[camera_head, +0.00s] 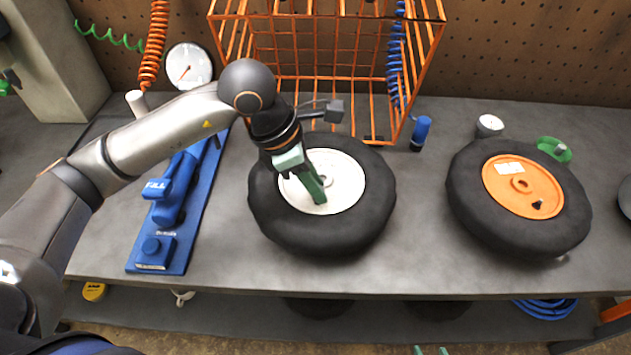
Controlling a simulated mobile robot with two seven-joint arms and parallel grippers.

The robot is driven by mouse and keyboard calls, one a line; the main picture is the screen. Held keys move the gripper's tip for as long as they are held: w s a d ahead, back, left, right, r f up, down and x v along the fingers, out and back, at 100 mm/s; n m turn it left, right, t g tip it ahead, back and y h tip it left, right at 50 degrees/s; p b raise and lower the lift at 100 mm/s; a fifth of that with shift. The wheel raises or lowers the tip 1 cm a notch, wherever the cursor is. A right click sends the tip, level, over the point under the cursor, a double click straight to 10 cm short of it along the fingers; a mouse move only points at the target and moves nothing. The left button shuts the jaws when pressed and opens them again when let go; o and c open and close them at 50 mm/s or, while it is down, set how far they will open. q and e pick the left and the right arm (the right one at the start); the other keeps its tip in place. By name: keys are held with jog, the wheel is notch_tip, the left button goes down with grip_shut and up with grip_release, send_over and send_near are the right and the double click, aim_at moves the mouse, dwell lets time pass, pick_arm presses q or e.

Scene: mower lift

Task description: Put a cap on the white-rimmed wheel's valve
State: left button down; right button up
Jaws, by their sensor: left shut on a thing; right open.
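The white-rimmed wheel (347,232) lies flat on the grey bench, with a black tyre around its white rim (346,190). My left gripper (318,197) reaches in from the left over this rim, with its green fingers pointing down at the rim's lower left part. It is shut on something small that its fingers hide. I cannot make out a cap, and the valve is not visible, perhaps behind the fingers. Only the green fingertips of my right gripper (431,351) show at the bottom edge, apart and away from the wheel.
An orange-rimmed wheel (520,232) lies to the right, with a small dark piece on its rim. A green dish (555,150), a gauge (489,125) and a blue cylinder (420,132) stand behind. An orange wire cage (330,75) rises behind the white-rimmed wheel. A blue inflator (172,205) stands left.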

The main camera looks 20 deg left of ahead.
pick_arm(q)
jog(key=shift+f+b, duration=0.4)
jog(key=shift+c, duration=1.5)
grip_release()
jog(key=shift+r, duration=0.2)
jog(key=shift+r+p, duration=2.3)
jog(key=shift+r, duration=1.35)
jog(key=shift+s+f, duration=0.1)
